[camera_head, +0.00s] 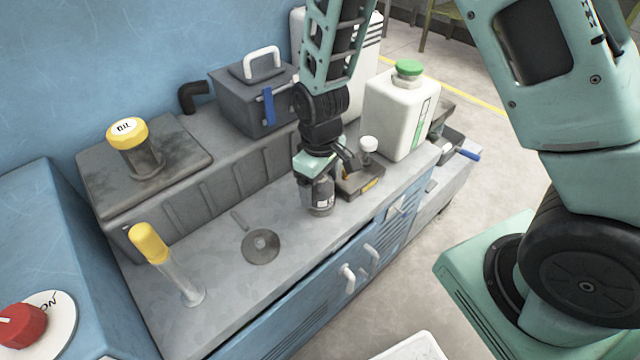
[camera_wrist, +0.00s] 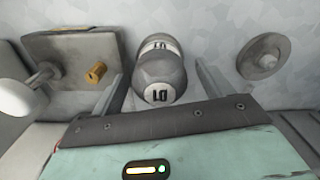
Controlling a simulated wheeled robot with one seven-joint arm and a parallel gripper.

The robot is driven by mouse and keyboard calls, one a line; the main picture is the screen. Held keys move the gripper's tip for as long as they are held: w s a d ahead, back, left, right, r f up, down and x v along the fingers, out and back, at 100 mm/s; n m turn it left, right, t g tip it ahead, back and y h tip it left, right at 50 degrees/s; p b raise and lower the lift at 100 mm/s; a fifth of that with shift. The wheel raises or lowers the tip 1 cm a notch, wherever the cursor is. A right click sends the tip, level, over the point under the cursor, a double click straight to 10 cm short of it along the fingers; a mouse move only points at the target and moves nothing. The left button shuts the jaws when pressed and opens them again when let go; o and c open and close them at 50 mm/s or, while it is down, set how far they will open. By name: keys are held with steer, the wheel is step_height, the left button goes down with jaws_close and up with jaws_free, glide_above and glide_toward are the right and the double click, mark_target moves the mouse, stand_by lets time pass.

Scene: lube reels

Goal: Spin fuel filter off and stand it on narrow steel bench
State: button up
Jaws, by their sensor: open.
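The fuel filter (camera_head: 320,197) is a small grey canister with a pale label band. It appears to stand upright on the grey bench top (camera_head: 225,290). In the wrist view the filter (camera_wrist: 161,78) shows dark markings on white patches and sits between my two fingers. My gripper (camera_head: 325,172) is open around it, low over the bench; the wrist view shows my gripper (camera_wrist: 162,88) with a gap beside the filter. A grey block with a brass stub (camera_wrist: 96,73) lies just left of the left finger. The bench also shows behind (camera_wrist: 225,22).
A white jug with a green cap (camera_head: 397,112) and a grey handled box (camera_head: 255,98) are close behind. The bench front between disc and filter is clear.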

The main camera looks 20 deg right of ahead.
steer(key=shift+f, duration=0.2)
steer(key=c, duration=1.2)
steer(key=n, duration=0.3)
steer(key=shift+r+p, duration=0.1)
steer(key=shift+p, duration=0.25)
steer(key=shift+n, duration=1.1)
steer(key=n+p, duration=0.1)
steer(key=n, duration=0.1)
steer(key=shift+n, duration=0.3)
steer(key=n, duration=0.2)
steer(key=shift+n+p, duration=0.3)
steer(key=shift+p, duration=0.1)
